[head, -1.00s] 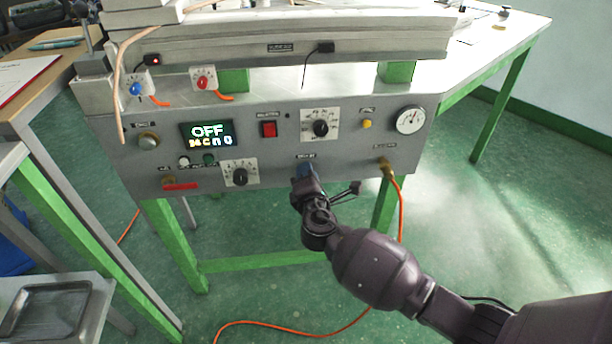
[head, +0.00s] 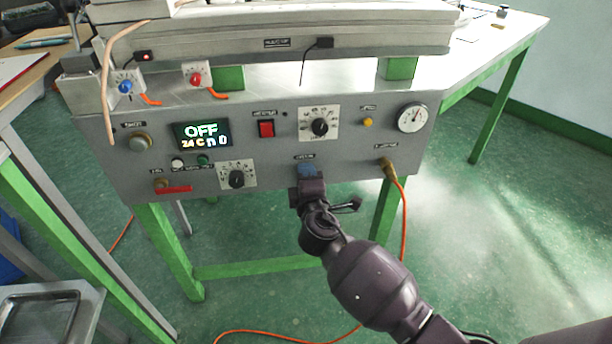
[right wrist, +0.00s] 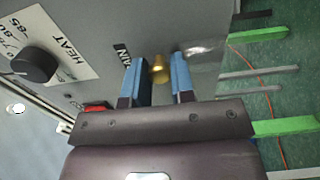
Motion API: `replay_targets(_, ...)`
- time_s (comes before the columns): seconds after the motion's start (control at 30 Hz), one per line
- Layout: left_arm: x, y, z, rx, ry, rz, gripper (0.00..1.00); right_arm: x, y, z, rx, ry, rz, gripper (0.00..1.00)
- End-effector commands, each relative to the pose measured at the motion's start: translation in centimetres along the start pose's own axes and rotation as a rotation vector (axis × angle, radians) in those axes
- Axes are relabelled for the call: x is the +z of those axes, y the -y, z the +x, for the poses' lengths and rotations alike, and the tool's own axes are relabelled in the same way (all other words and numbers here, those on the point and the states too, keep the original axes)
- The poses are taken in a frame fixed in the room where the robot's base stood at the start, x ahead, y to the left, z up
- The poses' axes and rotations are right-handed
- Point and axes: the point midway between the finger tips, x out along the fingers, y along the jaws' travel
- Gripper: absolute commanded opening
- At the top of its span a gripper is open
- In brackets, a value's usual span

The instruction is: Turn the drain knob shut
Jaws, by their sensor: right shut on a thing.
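The drain knob (right wrist: 159,68) is a small brass-coloured knob on the grey panel, beside a partly hidden label. In the right wrist view it sits between the two blue fingers of my right gripper (right wrist: 161,82), which is shut on it. In the head view my right gripper (head: 307,171) reaches the lower middle of the panel (head: 350,158) from below. There its fingers hide the knob. I cannot read the knob's turn position. My left gripper is out of view.
A display (head: 203,134) reads OFF. Open green floor lies below.

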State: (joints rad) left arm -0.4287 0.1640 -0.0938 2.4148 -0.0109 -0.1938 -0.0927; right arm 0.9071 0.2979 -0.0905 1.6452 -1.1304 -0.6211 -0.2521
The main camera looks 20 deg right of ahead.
Motion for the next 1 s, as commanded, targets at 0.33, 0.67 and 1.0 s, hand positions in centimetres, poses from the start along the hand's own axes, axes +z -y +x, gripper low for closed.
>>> replay_targets(0.33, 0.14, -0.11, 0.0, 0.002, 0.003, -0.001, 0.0, -0.02, 0.12, -0.06, -0.002, -0.001, 0.0, 0.34)
replay_targets(0.67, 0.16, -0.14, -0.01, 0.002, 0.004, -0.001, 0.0, -0.01, 0.03, -0.01, -0.001, 0.0, -0.001, 0.48)
replay_targets(1.0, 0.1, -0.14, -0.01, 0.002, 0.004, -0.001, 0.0, 0.28, 0.0, 0.03, 0.0, -0.001, -0.001, 0.48)
